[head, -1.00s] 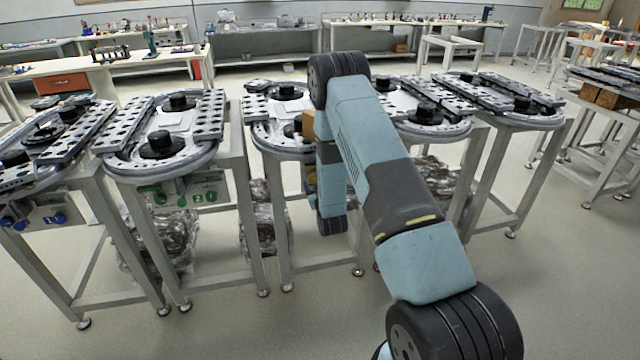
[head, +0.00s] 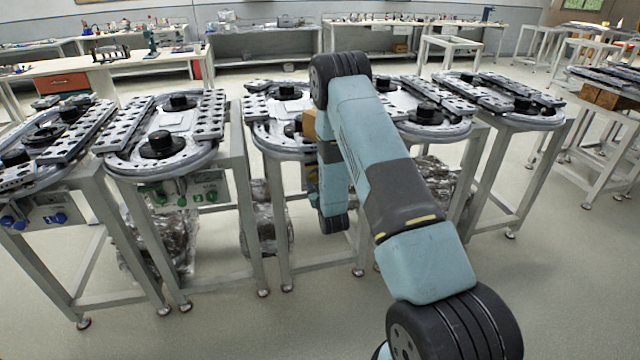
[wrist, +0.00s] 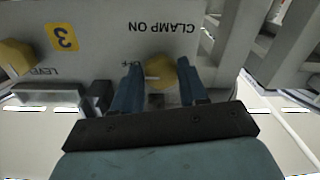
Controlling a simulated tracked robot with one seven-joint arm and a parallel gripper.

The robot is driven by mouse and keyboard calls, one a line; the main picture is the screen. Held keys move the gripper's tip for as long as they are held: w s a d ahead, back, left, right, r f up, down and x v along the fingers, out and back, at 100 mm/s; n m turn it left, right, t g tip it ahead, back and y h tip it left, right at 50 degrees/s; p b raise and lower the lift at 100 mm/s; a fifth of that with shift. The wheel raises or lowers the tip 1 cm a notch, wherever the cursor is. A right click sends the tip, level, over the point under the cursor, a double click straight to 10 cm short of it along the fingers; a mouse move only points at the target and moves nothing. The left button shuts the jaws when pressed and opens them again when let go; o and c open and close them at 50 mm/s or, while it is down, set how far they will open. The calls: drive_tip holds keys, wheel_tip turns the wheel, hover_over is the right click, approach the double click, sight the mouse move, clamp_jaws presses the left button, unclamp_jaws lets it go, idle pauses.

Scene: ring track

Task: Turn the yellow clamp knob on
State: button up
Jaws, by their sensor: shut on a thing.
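The yellow clamp knob (wrist: 161,73) sits on a pale panel in the wrist view, below the upside-down words CLAMP ON. My gripper (wrist: 159,80) has one blue finger on each side of the knob and is shut on it. The word OFF is partly covered beside the left finger, and the knob's pointer direction cannot be told. In the head view my arm hides the gripper, the knob and most of the panel.
A second yellow knob (wrist: 16,56) by the LEVEL label and a yellow 3 tag (wrist: 62,37) are left on the panel. Grey table legs stand right. In the head view, neighbouring ring-track tables (head: 160,172) flank my arm; open floor lies in front.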

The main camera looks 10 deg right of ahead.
drive_tip(key=shift+d, duration=0.3)
drive_tip(key=shift+a+m, duration=0.2)
drive_tip(key=shift+m, duration=0.1)
drive_tip(key=m, duration=0.7)
drive_tip(key=shift+a, duration=0.1)
drive_tip(key=m, duration=0.5)
drive_tip(key=shift+h, duration=0.4)
drive_tip(key=m, duration=0.5)
drive_tip(key=shift+m, duration=0.4)
drive_tip(key=o, duration=0.8)
drive_tip(key=shift+c, duration=0.2)
drive_tip(key=shift+o, duration=1.4)
drive_tip(key=shift+a, duration=0.15)
drive_tip(key=shift+a+r, duration=0.1)
